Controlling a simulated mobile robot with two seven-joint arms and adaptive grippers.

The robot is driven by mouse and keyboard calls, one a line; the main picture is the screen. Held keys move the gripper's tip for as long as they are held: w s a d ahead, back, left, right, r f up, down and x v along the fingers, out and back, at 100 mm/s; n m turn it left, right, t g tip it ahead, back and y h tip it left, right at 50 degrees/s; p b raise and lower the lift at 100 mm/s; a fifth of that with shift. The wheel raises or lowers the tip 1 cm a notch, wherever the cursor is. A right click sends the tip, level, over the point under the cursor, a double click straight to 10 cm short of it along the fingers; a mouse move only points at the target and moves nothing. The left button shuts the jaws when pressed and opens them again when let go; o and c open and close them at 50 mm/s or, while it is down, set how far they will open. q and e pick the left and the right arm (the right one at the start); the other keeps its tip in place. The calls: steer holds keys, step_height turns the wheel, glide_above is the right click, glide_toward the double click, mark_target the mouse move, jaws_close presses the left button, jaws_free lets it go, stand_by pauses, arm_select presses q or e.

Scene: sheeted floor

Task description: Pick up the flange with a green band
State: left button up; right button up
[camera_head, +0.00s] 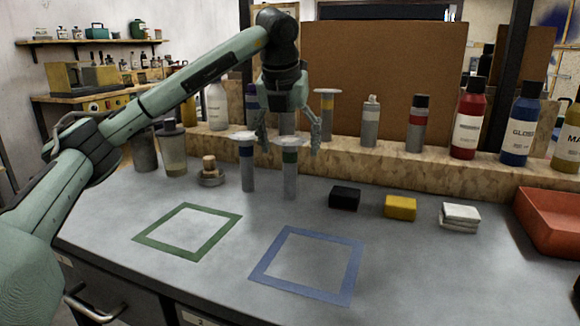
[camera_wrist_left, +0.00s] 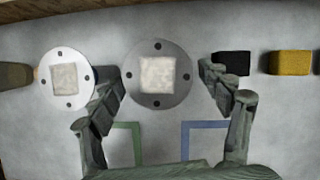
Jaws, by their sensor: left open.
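The flange with a green band (camera_head: 290,157) stands upright on the grey counter, a grey stem under a wide pale disc. My left gripper (camera_head: 289,138) points down over it with its fingers open, one on each side near the disc. In the left wrist view the disc of this flange (camera_wrist_left: 158,75) lies between the open fingers of the left gripper (camera_wrist_left: 160,82), with a gap visible on both sides. A similar flange with a blue band (camera_head: 247,166) stands just to its left; its white disc (camera_wrist_left: 66,78) is beside the left finger. My right gripper is out of view.
A green square outline (camera_head: 160,225) and a blue one (camera_head: 275,258) mark clear counter in front. Black (camera_head: 345,197) and yellow (camera_head: 400,207) blocks lie to the right, before a red tray (camera_head: 550,222). A ledge with a yellow-banded flange (camera_head: 327,100) and bottles runs behind.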

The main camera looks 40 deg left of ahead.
arm_select(q)
steer(key=shift+x, duration=1.25)
steer(key=shift+r, duration=0.1)
steer(key=c, duration=1.3)
